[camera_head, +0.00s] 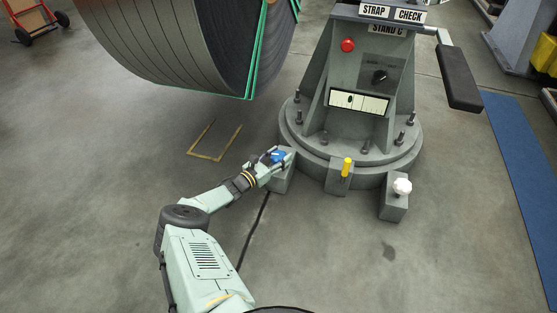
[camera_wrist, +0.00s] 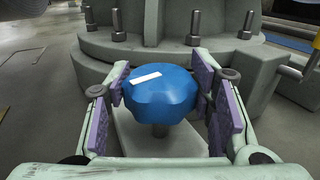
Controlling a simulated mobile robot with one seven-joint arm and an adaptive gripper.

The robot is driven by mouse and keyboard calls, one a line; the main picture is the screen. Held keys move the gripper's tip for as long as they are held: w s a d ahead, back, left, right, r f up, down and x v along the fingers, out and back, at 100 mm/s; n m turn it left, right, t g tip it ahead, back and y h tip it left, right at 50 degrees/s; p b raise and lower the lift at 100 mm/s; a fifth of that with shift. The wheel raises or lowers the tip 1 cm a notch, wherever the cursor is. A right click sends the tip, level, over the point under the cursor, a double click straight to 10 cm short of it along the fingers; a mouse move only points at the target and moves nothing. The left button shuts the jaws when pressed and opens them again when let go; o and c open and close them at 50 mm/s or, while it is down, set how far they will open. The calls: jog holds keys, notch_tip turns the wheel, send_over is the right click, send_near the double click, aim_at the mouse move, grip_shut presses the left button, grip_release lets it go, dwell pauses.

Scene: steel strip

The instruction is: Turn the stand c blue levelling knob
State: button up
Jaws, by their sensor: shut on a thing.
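The blue levelling knob (camera_wrist: 161,97) is a lobed knob with a white mark on top, on a short stem above a grey block. In the head view the blue knob (camera_head: 278,156) shows at the left foot of stand C (camera_head: 353,75), partly covered by my gripper. My gripper (camera_wrist: 164,108) is around the knob in the wrist view, with purple pads on its left and right sides. It is shut on the knob. In the head view my gripper (camera_head: 275,160) reaches in from the lower left.
A level gauge (camera_head: 358,102), a dial and a red button are on the stand. A large strip coil (camera_head: 185,40) hangs at upper left. Open floor lies in front.

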jog(key=shift+r, duration=0.1)
jog(key=o, duration=1.2)
jog(key=shift+c, duration=0.2)
jog(key=v, duration=1.2)
